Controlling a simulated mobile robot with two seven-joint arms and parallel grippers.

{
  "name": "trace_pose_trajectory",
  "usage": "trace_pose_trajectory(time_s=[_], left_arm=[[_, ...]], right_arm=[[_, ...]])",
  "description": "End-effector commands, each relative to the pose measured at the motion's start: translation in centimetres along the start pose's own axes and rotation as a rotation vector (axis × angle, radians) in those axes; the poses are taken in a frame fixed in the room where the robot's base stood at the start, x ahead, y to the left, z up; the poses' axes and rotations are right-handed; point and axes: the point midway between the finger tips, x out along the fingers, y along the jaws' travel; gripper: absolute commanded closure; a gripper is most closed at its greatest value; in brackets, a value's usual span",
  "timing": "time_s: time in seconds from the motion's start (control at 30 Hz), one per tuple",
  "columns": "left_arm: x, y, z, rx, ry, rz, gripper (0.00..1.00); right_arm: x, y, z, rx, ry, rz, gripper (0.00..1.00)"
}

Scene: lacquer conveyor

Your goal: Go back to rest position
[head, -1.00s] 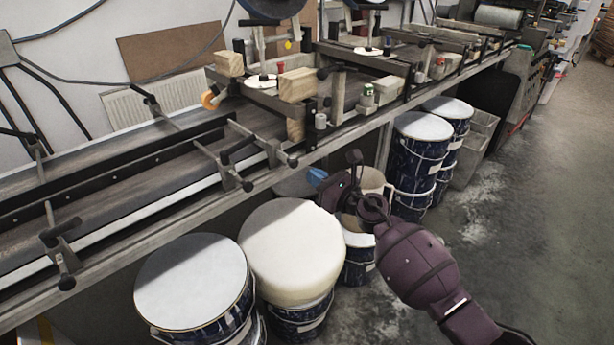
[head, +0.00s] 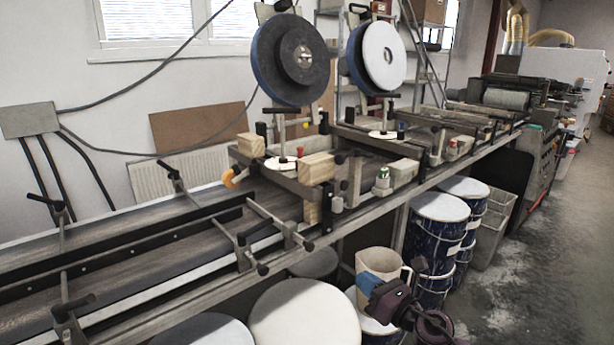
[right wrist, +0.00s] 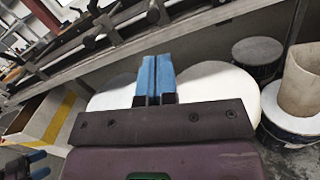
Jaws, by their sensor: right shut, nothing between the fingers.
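My right gripper (head: 368,283) shows low in the head view, in front of the conveyor. It is beside a beige jug (head: 382,262) standing on a drum; I cannot tell whether they touch. In the right wrist view its blue fingers (right wrist: 155,78) are together with nothing between them. Behind them are pale drum lids (right wrist: 205,85). What looks like my left gripper (right wrist: 38,163), with blue tips, is at the lower left edge of the right wrist view, small and partly cut off. The head view does not show it.
The long conveyor (head: 130,240) with rails and clamps runs across the head view. White-lidded drums (head: 305,318) stand along its front, with more drums (head: 440,208) to the right. Grey bins (head: 492,225) stand beyond. The concrete floor (head: 545,265) at right is clear.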

Motion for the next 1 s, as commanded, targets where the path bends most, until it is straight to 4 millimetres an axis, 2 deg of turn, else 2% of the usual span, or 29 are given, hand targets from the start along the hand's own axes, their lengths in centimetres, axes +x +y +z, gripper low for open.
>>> trace_pose_trajectory(time_s=[0.2, 0.3, 0.37, 0.47, 0.6, 0.7, 0.83, 1.0], left_arm=[[0.0, 0.0, -0.1, 0.001, 0.004, 0.0, 0.22], [-0.1, 0.0, -0.2, 0.001, 0.007, 0.0, 0.22], [-0.1, -0.1, -0.3, 0.001, 0.009, -0.001, 0.22], [-0.1, -0.1, -0.4, 0.0, 0.011, -0.001, 0.22], [-0.2, -0.1, -0.5, 0.0, 0.014, -0.002, 0.22], [-0.3, -0.1, -0.6, -0.002, 0.013, -0.003, 0.22], [-0.4, -0.1, -0.4, -0.005, 0.008, -0.004, 0.22], [-0.7, -0.1, -0.1, -0.009, 0.0, -0.006, 0.22]], right_arm=[[-0.2, -0.3, 4.5, 0.631, -0.202, -0.053, 1.0], [-1.8, -0.6, 4.8, 0.964, -0.286, -0.084, 1.0], [-3.1, -0.9, 4.2, 1.167, -0.334, -0.11, 1.0], [-5.8, -1.2, 2.4, 1.5, -0.409, -0.163, 1.0], [-10.6, -1.2, -1.4, 1.943, -0.523, -0.267, 1.0], [-14.1, -0.6, -4.2, 2.196, -0.601, -0.348, 1.0], [-18.8, 0.8, -7.7, 2.452, -0.702, -0.458, 1.0], [-24.9, 3.1, -11.6, 2.649, -0.819, -0.6, 1.0]])
